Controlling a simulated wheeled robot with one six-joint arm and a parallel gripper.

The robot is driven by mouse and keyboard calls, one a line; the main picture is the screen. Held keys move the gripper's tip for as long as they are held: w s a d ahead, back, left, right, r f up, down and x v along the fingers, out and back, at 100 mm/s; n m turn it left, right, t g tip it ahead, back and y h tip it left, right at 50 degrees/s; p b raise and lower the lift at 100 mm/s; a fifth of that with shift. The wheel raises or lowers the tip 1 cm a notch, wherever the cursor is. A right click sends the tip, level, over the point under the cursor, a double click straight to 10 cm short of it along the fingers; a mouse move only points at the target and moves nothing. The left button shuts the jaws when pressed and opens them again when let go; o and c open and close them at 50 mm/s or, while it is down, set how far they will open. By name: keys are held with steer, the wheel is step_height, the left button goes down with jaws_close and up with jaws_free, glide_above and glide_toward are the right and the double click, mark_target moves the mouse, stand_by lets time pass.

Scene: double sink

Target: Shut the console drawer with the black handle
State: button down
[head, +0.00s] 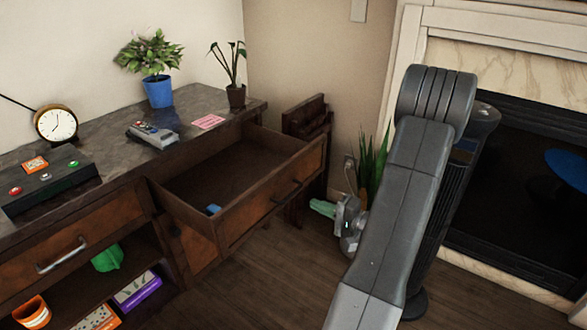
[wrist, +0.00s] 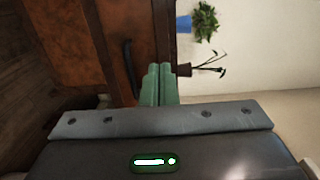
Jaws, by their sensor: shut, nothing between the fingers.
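The console drawer (head: 262,208) is pulled well out in the head view, with its inside showing and a small blue thing (head: 214,209) on its floor. Its black handle (head: 285,190) is on the front panel. In the wrist view the drawer front (wrist: 75,40) and the black handle (wrist: 129,68) show sideways. My gripper (head: 322,208) is to the right of the drawer front, in front of it and apart from it in the head view. Its green fingers (wrist: 158,85) are shut and empty in the wrist view, close beside the handle; whether they touch is unclear.
On the console top (head: 100,122) stand a clock (head: 57,124), a blue-potted plant (head: 158,88), a small dark-potted plant (head: 235,92) and a grey device (head: 152,134). A second drawer has a silver handle (head: 62,254). A fireplace (head: 520,190) is at right.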

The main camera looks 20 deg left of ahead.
steer(key=w, duration=0.2)
glide_toward(273, 181)
steer(key=shift+t, duration=0.3)
steer(key=b+x, duration=0.1)
steer(key=x, duration=0.5)
steer(key=shift+s+a+f, duration=0.15)
steer(key=shift+a, duration=0.3)
steer(key=b+x, duration=1)
steer(key=x, duration=2.2)
steer(key=shift+w+a+r, duration=0.2)
steer(key=shift+a+r, duration=0.15)
